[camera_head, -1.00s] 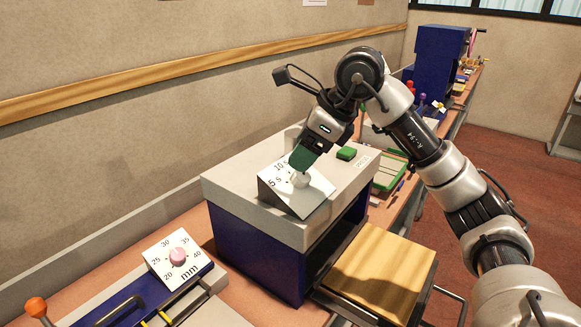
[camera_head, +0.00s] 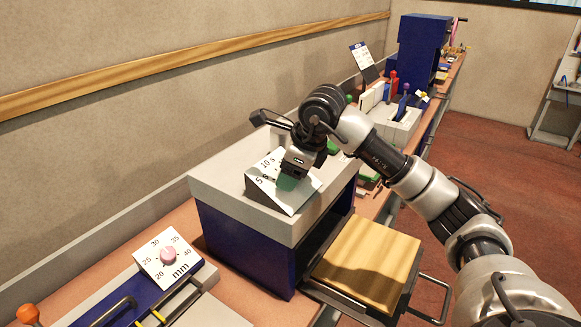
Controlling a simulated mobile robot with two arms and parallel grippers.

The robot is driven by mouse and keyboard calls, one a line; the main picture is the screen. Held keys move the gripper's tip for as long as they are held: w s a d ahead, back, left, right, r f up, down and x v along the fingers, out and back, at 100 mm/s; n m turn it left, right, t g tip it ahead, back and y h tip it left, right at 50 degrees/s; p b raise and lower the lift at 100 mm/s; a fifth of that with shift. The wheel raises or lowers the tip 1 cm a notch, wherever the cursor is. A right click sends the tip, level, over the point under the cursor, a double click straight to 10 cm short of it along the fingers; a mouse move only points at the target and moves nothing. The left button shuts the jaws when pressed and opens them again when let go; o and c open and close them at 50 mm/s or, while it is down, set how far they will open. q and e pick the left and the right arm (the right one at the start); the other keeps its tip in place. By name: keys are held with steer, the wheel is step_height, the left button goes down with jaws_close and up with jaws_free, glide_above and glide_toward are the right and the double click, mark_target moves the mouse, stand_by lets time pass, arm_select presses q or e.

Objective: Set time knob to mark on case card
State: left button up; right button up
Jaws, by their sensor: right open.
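The time dial (camera_head: 294,204) is a sloped white plate on top of a grey and blue machine, with "5 s" and "10 s" readable. Its knob is hidden behind my right gripper (camera_head: 287,185). My left gripper is not in view.
The machine (camera_head: 240,178) stands on a brown bench with a wooden pad (camera_head: 368,262) on a drawer in front. Coloured levers and a blue box (camera_head: 423,45) stand farther back.

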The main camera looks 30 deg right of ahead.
steer(key=shift+f, duration=0.1)
steer(key=c, duration=0.9)
steer(key=shift+n+b, duration=0.8)
steer(key=shift+n, duration=0.3)
steer(key=n+b, duration=0.1)
steer(key=n, duration=0.1)
steer(key=shift+n, duration=0.3)
steer(key=n+b, duration=0.1)
steer(key=n, duration=0.2)
steer(key=shift+n+b, duration=0.3)
steer(key=shift+b, duration=0.05)
steer(key=shift+n+t+b, duration=0.3)
steer(key=shift+n+b, duration=0.15)
steer(key=shift+n, duration=1.05)
